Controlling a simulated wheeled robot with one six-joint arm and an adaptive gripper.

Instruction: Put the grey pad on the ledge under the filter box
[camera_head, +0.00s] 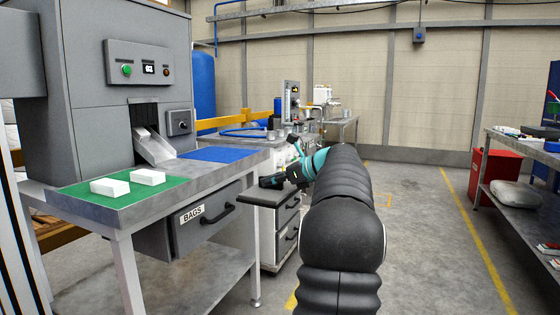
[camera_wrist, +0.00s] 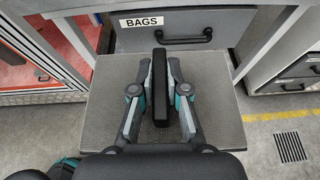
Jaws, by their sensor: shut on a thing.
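My gripper (camera_wrist: 160,65) is shut on a dark, narrow slab (camera_wrist: 161,90), seen nearly edge-on between its two fingers in the wrist view. I cannot tell for certain whether this slab is the grey pad. In the head view my gripper (camera_head: 273,181) is beyond my dark arm, close to the top of a drawer cabinet. In the wrist view a flat speckled grey surface (camera_wrist: 105,110) lies beneath the gripper; the gap between it and the slab is unclear. I cannot make out the filter box or its ledge with certainty.
A bench with a drawer marked BAGS (camera_head: 198,215) stands left of my arm; the drawer front also shows in the wrist view (camera_wrist: 180,28). A grey machine (camera_head: 85,100) with a chute stands on the bench. A shelf (camera_head: 535,205) is at right, with clear floor between.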

